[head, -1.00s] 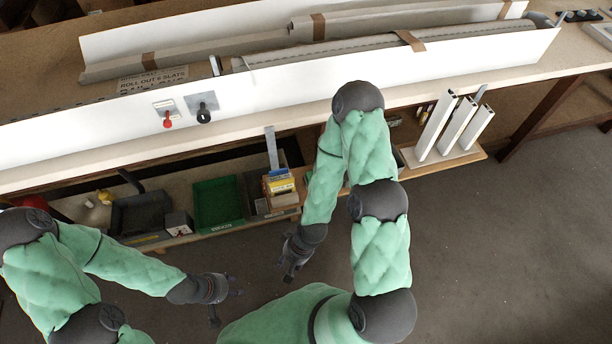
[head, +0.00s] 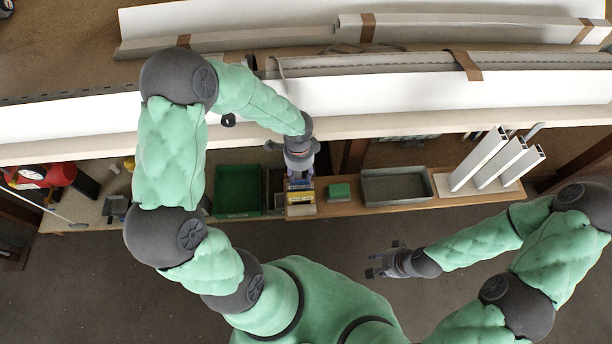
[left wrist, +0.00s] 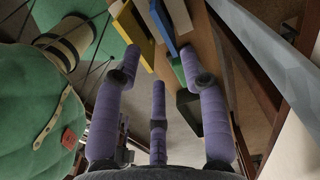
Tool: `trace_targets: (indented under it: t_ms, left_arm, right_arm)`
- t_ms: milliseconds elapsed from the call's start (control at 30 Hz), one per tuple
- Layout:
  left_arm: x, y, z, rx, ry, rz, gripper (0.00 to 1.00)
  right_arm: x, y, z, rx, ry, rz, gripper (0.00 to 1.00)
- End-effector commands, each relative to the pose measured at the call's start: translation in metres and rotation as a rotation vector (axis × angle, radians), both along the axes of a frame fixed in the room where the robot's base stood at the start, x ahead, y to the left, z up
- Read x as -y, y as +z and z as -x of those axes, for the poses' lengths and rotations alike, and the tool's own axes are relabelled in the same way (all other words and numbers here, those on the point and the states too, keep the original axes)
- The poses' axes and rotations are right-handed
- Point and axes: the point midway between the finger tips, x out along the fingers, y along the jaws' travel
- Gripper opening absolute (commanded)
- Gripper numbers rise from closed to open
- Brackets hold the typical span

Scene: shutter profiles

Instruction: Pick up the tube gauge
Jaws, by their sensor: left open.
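My left gripper (head: 298,160) reaches down at the table's front edge, just above a yellow block (head: 300,198) on the low wooden shelf. In the left wrist view the gripper (left wrist: 160,78) has its purple fingers spread, with nothing between them. There, the yellow block (left wrist: 128,18) and a blue piece (left wrist: 162,18) lie beyond the fingertips, apart from them. I cannot tell which thing is the tube gauge; the gripper and arm hide part of this spot. My right gripper (head: 386,263) hangs empty over the floor; its finger opening is unclear.
A green bin (head: 238,190) stands left of the yellow block. A small green box (head: 339,192) and a grey tray (head: 395,187) are to the right, then upright white profiles (head: 480,158). The tabletop edge (head: 400,127) overhangs behind the shelf.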

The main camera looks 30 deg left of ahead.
Motion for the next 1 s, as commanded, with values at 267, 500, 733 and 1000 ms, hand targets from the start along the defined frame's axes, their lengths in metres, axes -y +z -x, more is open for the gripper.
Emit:
trace_targets:
  t_ms: [267,500,733,1000]
  left_arm:
    - [-0.004,-0.021,0.0,-0.003,-0.018,-0.016,0.42]
    - [-0.004,-0.052,0.0,-0.001,-0.015,-0.015,0.42]
    - [-0.004,-0.067,0.0,0.001,-0.016,-0.014,0.42]
    - [-0.002,-0.103,0.0,0.0,-0.016,-0.014,0.42]
  right_arm:
    - [0.0,-0.011,0.001,-0.002,0.001,0.0,0.4]
    - [0.0,-0.023,0.001,-0.001,-0.001,0.0,0.4]
    - [0.0,-0.032,0.001,-0.001,0.0,0.0,0.4]
    - [0.0,-0.052,0.001,-0.001,-0.001,0.0,0.4]
